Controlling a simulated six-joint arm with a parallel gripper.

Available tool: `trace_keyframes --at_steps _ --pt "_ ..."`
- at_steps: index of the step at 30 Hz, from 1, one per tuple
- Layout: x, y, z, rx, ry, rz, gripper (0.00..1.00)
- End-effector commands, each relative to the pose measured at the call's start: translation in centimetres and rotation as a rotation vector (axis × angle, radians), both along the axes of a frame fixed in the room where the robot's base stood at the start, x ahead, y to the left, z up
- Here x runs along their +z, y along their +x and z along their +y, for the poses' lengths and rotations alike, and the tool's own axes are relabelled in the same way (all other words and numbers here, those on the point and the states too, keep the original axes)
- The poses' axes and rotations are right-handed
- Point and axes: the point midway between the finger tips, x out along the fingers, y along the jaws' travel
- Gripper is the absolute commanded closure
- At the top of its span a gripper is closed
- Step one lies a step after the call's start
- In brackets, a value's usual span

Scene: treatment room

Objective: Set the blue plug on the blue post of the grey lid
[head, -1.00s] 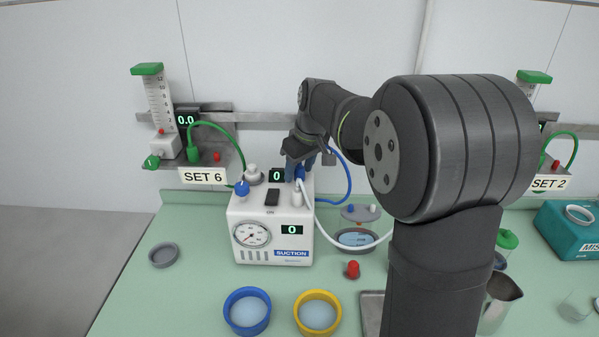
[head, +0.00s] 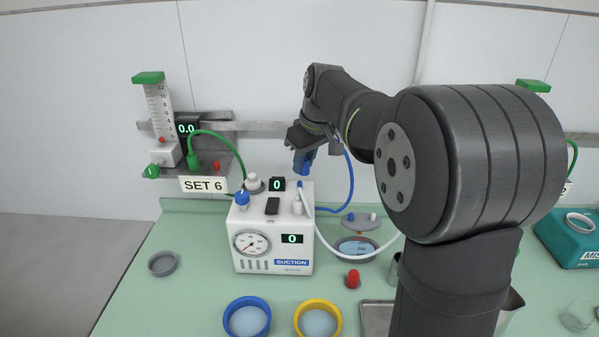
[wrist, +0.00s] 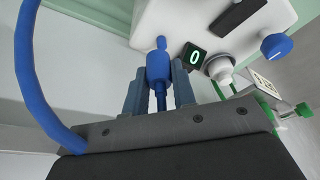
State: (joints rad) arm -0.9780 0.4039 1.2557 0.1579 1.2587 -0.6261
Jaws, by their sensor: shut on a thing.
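My gripper (head: 303,160) is shut on the blue plug (wrist: 157,68) and holds it in the air above the back right of the suction unit. In the wrist view the plug sits between the two fingers, with the blue hose (wrist: 45,95) looping at the left. The grey lid (head: 361,222) is on the canister to the right of the unit, below and to the right of my gripper. It bears a small blue post (head: 350,217) and a white post with the pale hose near it. Nothing touches the blue post.
The white suction unit (head: 250,222) stands left of the lid, with a pale hose (head: 345,249) arching from it in front of the canister. A red plug (head: 353,279), blue bowl (head: 229,312) and yellow bowl (head: 339,316) are in front. The rail (head: 270,127) runs behind.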

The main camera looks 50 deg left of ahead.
Motion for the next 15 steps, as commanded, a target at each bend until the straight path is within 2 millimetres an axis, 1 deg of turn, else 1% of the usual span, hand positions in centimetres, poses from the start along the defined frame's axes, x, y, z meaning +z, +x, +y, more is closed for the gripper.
trace_keyframes --at_steps 1,9,12,15 --pt "0.8 0.7 -1.3 -0.007 0.002 -0.001 0.97" --pt "4.3 3.4 -6.4 -0.005 0.002 -0.001 0.97" --pt "5.1 4.1 -7.8 -0.004 0.001 -0.001 0.97" --pt "5.7 4.5 -8.7 -0.002 -0.001 0.001 0.97"
